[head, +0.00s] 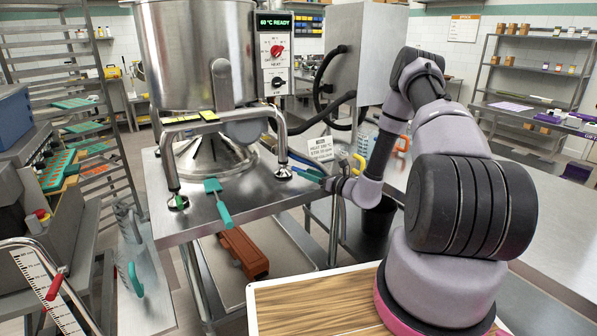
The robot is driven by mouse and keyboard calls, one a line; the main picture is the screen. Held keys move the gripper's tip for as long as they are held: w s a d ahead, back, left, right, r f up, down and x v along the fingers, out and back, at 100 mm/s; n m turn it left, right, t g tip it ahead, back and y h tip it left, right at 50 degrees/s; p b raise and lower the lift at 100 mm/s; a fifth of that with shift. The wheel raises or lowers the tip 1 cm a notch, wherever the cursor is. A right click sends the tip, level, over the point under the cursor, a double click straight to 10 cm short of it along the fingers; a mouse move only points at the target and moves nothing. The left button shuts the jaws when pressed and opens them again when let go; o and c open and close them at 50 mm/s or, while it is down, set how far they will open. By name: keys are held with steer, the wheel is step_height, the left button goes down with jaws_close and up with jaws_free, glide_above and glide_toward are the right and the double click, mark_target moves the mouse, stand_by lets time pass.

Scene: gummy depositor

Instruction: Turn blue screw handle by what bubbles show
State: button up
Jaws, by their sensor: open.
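A steel depositor kettle (195,55) stands on a steel table with a tubular frame around its base. Two small yellow strips (209,115), perhaps bubble levels, sit on the top bar of the frame; any bubbles are too small to read. A slim blue handle (304,159) shows near the right foot (283,172) of the frame, at the table's right edge. My gripper (322,181) is open beside this handle, low and pointing left. Its fingers are small and partly blend with blue-teal parts there, so contact cannot be told.
A teal scraper (217,200) lies over the table's front edge. A brown block (243,252) sits on the lower shelf. A panel reading "60 °C READY" (275,22) is on the kettle. A white sign (321,148) and hoses are close behind my gripper.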

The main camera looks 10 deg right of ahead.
steer(key=shift+v, duration=1.8)
steer(key=s+a+r+n+g+y, duration=0.1)
steer(key=s+a+r+n+g, duration=0.35)
steer(key=r, duration=0.35)
steer(key=s+a+r+n+g+y, duration=0.1)
steer(key=s+a+r+n+g, duration=0.25)
steer(key=r+n, duration=0.35)
steer(key=s+a+r+n+g+y, duration=0.1)
steer(key=s+a+r+n+g, duration=0.25)
steer(key=r, duration=0.45)
steer(key=s+d+r+n+t+h, duration=0.2)
steer(key=s+d+r+n+h, duration=0.2)
steer(key=s+r, duration=0.4)
steer(key=s+d+r+n+t+h, duration=0.2)
steer(key=s+d+r+n+h, duration=0.3)
steer(key=s, duration=0.9)
step_height(320, 180, up, 4)
steer(key=n+h, duration=0.2)
steer(key=h, duration=0.1)
steer(key=shift+s+d, duration=0.25)
steer(key=shift+s, duration=0.15)
